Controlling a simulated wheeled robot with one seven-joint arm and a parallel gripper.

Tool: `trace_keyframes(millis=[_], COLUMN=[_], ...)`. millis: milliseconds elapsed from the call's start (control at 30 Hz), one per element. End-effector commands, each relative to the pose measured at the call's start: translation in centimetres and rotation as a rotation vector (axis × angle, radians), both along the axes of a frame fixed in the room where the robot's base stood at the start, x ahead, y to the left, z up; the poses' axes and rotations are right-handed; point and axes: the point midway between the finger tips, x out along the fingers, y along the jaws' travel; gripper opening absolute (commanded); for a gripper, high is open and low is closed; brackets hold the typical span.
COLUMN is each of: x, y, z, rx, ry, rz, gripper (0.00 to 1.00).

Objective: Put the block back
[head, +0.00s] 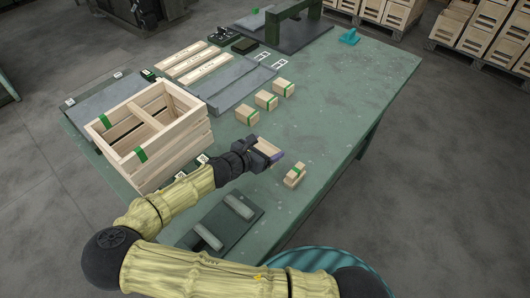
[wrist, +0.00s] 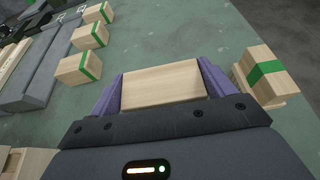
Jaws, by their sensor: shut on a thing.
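My gripper (head: 272,157) is shut on a plain pale wooden block (wrist: 160,84). The purple fingers grip its two sides, and no green band shows on it. Whether it touches the table is hard to tell. To the right, a block with a green band (head: 295,173) stands apart from my gripper; in the wrist view (wrist: 260,70) it appears to rest on another wooden piece (wrist: 283,101). Several green-banded blocks stand in a diagonal row: the near one (head: 246,114), the middle one (head: 266,99) and the far one (head: 283,87).
An open slatted crate (head: 190,141) with a divider stands left of my gripper. Grey trays (head: 242,88) and wooden slats (head: 203,69) lie behind it. A dark plate with two grey handles (head: 240,207) lies near the front. The table's right side (head: 350,100) is largely clear.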

Motion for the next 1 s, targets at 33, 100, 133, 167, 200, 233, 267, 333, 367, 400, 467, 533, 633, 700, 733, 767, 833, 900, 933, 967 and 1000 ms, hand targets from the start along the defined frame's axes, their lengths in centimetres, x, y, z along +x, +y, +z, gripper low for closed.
trace_keyframes(millis=[33, 100, 133, 167, 200, 233, 267, 333, 367, 400, 467, 533, 633, 700, 733, 767, 833, 900, 933, 967, 1000], x=[0.0, 0.0, 0.0, 0.0, 0.0, 0.0, 0.0, 0.0, 0.0, 0.0, 0.0, 0.0, 0.0, 0.0, 0.0, 0.0, 0.0, -0.1, -0.2, -0.3, -0.6], y=[0.0, 0.0, 0.0, 0.0, 0.0, 0.0, 0.0, 0.0, 0.0, 0.0, 0.0, 0.0, 0.0, 0.0, 0.0, 0.0, 0.0, 0.1, 0.3, 0.4, 0.7], z=[-0.9, -1.8, -2.1, -2.3, -2.4, -2.4, -2.4, -2.4, -2.4, -2.4, -2.5, -2.5, -2.5, -2.5, -2.5, -2.5, -2.4, -2.3, -2.3, -2.2, -2.1], rx=[-0.004, -0.003, -0.003, -0.002, -0.001, -0.001, 0.000, 0.000, 0.000, 0.000, 0.000, 0.000, 0.000, 0.000, 0.000, 0.000, 0.000, 0.001, 0.001, 0.001, 0.002], ry=[0.001, 0.002, 0.001, 0.001, 0.000, 0.001, 0.000, 0.000, 0.000, 0.000, 0.000, 0.000, 0.000, 0.000, 0.000, 0.000, 0.000, 0.000, 0.000, 0.000, 0.000], rz=[0.001, 0.002, 0.001, 0.001, 0.000, 0.000, 0.000, 0.000, 0.000, 0.000, 0.000, 0.000, 0.000, 0.000, 0.000, 0.000, 0.000, 0.001, 0.001, 0.002, 0.003], gripper=[0.56, 0.56, 0.56, 0.56, 0.56, 0.56, 0.56, 0.56, 0.56, 0.56, 0.56, 0.89, 1.00, 1.00, 1.00, 1.00, 1.00, 1.00, 1.00, 1.00, 1.00])
